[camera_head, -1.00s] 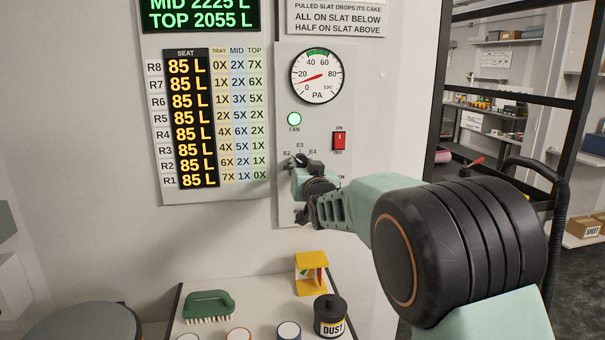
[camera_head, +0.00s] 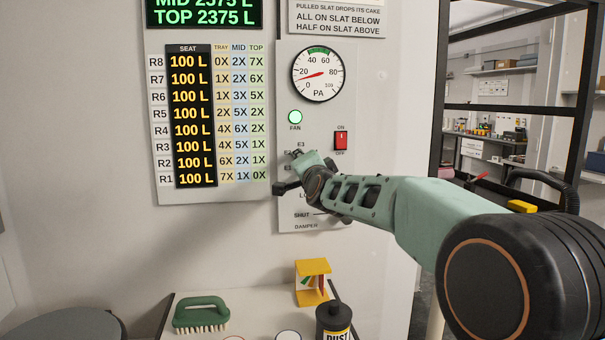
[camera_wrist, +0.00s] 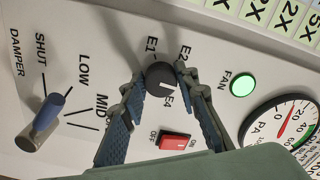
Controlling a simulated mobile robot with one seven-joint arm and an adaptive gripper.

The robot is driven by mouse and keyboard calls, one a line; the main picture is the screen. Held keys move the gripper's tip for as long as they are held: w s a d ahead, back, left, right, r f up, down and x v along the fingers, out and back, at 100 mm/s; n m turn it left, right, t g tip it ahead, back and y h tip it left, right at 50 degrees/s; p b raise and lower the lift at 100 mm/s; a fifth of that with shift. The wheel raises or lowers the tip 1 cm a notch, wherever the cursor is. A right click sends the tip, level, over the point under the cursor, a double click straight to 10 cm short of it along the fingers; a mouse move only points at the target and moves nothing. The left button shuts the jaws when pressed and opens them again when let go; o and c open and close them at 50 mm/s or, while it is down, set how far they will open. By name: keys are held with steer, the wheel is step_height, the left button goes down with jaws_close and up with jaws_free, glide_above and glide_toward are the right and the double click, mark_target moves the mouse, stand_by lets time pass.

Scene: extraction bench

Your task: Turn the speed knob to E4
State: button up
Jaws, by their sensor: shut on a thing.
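The black round speed knob (camera_wrist: 160,76) is on the grey panel in the wrist view, between my fingers. Its labels E1, E2 and E4 show around it; E3 is covered there but shows in the head view. A pale pointer mark on the knob faces the E4 side, though it is small. My gripper (camera_wrist: 157,83) is shut on the knob, one finger on each side. In the head view, my gripper (camera_head: 284,172) is at the panel and hides the knob and the E4 label.
A blue-tipped damper lever (camera_wrist: 42,121) and a red switch (camera_wrist: 174,141) flank the knob. A green fan lamp (camera_head: 295,117) and pressure gauge (camera_head: 318,74) are above. Below, a table holds a green brush (camera_head: 202,313), yellow stand (camera_head: 312,282) and dust pot (camera_head: 334,319).

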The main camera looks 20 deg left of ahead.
steer(key=m+b, duration=0.1)
steer(key=m, duration=0.4)
steer(key=m+b, duration=0.2)
steer(key=m, duration=0.3)
steer(key=shift+r+m, duration=0.2)
steer(key=shift+m, duration=0.4)
steer(key=o, duration=1.1)
steer(key=shift+o, duration=0.2)
steer(key=shift+d, duration=0.1)
steer(key=v, duration=1.2)
